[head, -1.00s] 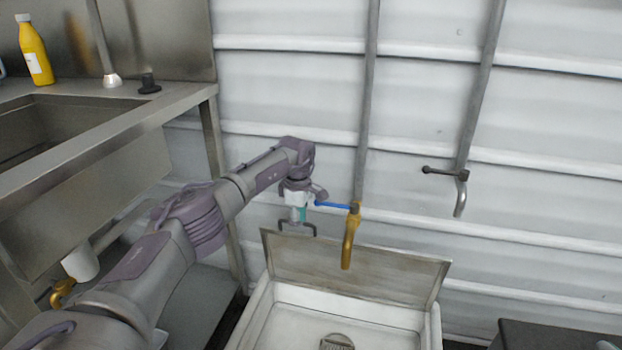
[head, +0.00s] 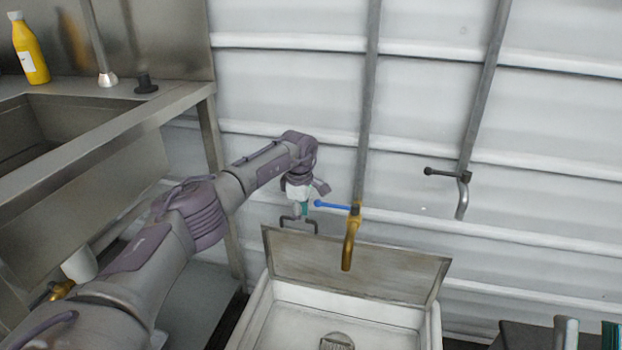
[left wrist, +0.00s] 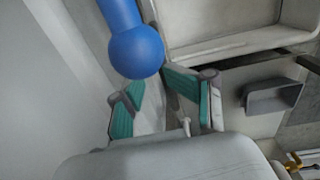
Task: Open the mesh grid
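The panel (head: 345,262) that I take for the mesh grid stands up at the back edge of a white basin (head: 282,325). It leans steeply toward the wall, and the basin below is uncovered; I see no clear mesh texture. My left gripper (head: 299,230) hangs pointing down just above and behind the panel's left top corner. In the left wrist view its two teal-padded fingers (left wrist: 153,85) are spread, with nothing held between them. My right gripper (head: 588,336) shows only partly at the lower right edge, cut off by the frame.
A brass tap (head: 349,245) with a blue lever (head: 331,205) hangs over the panel, close to my left gripper. The lever's round blue end (left wrist: 136,52) looms in the left wrist view. A second tap (head: 462,195) is on the wall. A steel sink counter (head: 150,110) stands left.

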